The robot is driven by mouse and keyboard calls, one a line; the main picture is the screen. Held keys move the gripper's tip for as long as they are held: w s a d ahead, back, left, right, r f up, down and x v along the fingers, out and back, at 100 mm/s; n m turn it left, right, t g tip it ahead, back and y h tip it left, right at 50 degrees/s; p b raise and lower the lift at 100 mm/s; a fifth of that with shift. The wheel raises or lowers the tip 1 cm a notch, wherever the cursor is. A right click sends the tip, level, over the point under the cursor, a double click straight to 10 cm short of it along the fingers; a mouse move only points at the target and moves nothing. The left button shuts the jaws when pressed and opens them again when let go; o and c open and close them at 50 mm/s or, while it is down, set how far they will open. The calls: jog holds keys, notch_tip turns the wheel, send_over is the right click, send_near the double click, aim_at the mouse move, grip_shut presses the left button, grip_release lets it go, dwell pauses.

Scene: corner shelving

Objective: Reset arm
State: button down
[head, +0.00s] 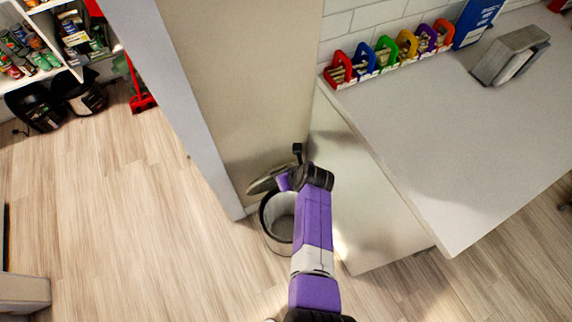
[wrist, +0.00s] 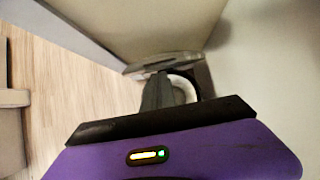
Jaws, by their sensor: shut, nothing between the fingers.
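My purple and black arm (head: 314,215) reaches over an open metal bin (head: 279,217) standing on the floor at the wall corner. The bin's raised lid (head: 268,179) is beside the end of the arm. In the wrist view, my gripper (wrist: 158,84) is shut and empty, pointing toward the bin. The bin's lid (wrist: 163,62) shows just beyond it, and part of the white bin inside shows to the right. I cannot tell whether the gripper touches the lid or rim.
A white counter (head: 440,130) stands close on the right, with colored-handled holders (head: 385,52) and a grey device (head: 511,54). A wall panel (head: 240,90) rises behind the bin. Shelves (head: 45,45) and black bags (head: 60,100) are at far left. The left wooden floor (head: 120,210) is clear.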

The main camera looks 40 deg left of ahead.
jog(key=shift+a+r, duration=0.15)
jog(key=shift+r, duration=1.3)
